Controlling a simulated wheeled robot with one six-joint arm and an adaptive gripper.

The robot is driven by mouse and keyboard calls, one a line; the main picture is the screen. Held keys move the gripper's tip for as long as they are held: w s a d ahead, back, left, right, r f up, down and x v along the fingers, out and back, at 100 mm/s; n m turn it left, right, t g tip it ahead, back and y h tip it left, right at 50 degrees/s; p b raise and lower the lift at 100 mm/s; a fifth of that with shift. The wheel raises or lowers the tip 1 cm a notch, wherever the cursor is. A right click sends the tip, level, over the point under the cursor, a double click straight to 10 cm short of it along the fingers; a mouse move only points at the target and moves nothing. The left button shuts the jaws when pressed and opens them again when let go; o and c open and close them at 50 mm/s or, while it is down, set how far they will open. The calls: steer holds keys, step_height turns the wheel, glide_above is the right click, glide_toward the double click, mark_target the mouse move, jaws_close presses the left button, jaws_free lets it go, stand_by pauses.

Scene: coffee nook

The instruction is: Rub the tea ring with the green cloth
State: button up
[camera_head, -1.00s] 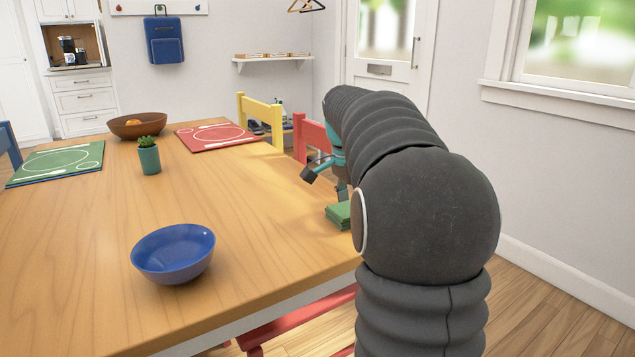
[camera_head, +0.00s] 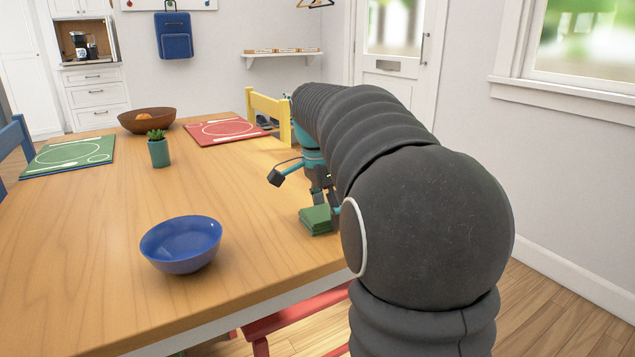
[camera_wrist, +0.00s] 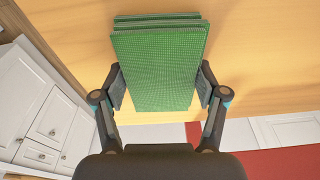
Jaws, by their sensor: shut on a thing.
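The green cloth (camera_head: 316,220) is a folded, layered pad near the right edge of the wooden table. My gripper (camera_wrist: 160,88) is shut on the green cloth (camera_wrist: 157,60), one finger on each side of it in the wrist view. In the head view my gripper (camera_head: 322,200) shows just above and behind the cloth, partly hidden by my arm. I cannot tell whether the cloth touches the tabletop. I see no tea ring in either view.
A blue bowl (camera_head: 181,244) stands on the table (camera_head: 235,190), left of the cloth. A small potted plant (camera_head: 158,150), a brown bowl (camera_head: 147,119), a green placemat (camera_head: 68,156) and a red placemat (camera_head: 226,131) lie farther back. Chairs stand at the edges.

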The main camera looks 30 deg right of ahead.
mark_target(315, 215)
steer(key=shift+s+a, duration=0.1)
steer(key=shift+a, duration=1.45)
step_height(315, 215, up, 4)
steer(key=p, duration=0.2)
steer(key=shift+f+p, duration=0.15)
steer(key=shift+p, duration=0.2)
steer(key=shift+d+r, duration=0.1)
steer(key=shift+r, duration=2.15)
